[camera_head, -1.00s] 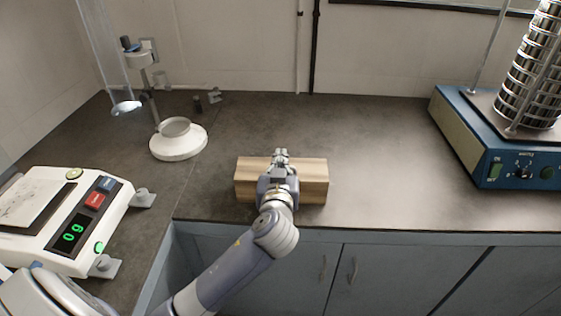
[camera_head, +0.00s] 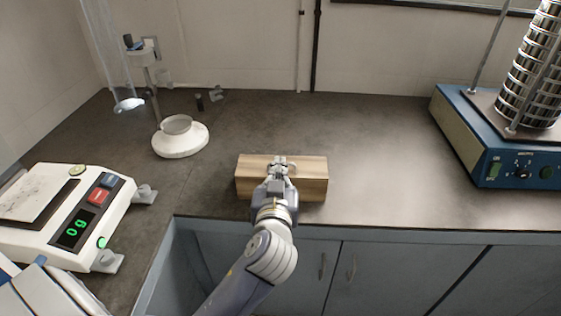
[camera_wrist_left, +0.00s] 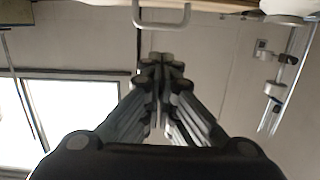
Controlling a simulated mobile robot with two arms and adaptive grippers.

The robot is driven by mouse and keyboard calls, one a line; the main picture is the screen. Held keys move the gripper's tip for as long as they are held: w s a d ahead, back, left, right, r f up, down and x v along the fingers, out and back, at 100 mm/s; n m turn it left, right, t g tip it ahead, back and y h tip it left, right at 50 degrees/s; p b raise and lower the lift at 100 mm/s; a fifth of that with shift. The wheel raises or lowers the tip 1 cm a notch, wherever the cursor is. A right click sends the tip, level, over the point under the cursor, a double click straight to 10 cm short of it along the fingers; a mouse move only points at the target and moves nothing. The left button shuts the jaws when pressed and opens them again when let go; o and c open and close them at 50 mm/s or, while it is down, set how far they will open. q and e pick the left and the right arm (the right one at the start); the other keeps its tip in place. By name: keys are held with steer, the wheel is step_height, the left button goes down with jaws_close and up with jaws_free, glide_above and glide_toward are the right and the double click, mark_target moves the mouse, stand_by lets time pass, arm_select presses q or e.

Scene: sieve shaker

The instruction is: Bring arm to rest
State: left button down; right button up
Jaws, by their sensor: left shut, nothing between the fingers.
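My left gripper (camera_head: 279,165) is over the wooden block (camera_head: 312,178) in the head view, in front of its middle part. Its fingers are together with nothing between them. In the left wrist view the shut fingers (camera_wrist_left: 160,62) point toward the pale wall, and no object shows between them. My left arm comes up from the bottom of the head view, past the counter's front edge. Whether the gripper touches the block cannot be told. My right gripper is in neither view.
A white balance (camera_head: 60,215) reading 0 g stands at the left. Behind it is a stand with a white round base (camera_head: 180,140). A blue sieve shaker (camera_head: 500,160) with a metal sieve stack (camera_head: 530,80) stands at the right. The dark counter (camera_head: 385,155) between block and shaker is clear.

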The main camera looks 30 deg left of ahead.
arm_select(q)
steer(key=s+d+f+m+g+h, duration=0.3)
steer(key=s+f+m+g+h, duration=0.15)
steer(key=s+f, duration=0.75)
steer(key=s+d+f+m+g+h, duration=0.3)
steer(key=s+f+g, duration=0.3)
steer(key=s+f, duration=0.55)
step_height(320, 180, down, 26)
steer(key=s+g, duration=0.2)
steer(key=s, duration=0.1)
steer(key=s+a+f+g, duration=0.1)
steer(key=s+a+f, duration=0.1)
steer(key=s+f, duration=1.3)
steer(key=shift+s+a+f+p, duration=0.15)
steer(key=shift+s+f+p, duration=0.2)
steer(key=shift+s, duration=0.4)
steer(key=shift+r, duration=0.1)
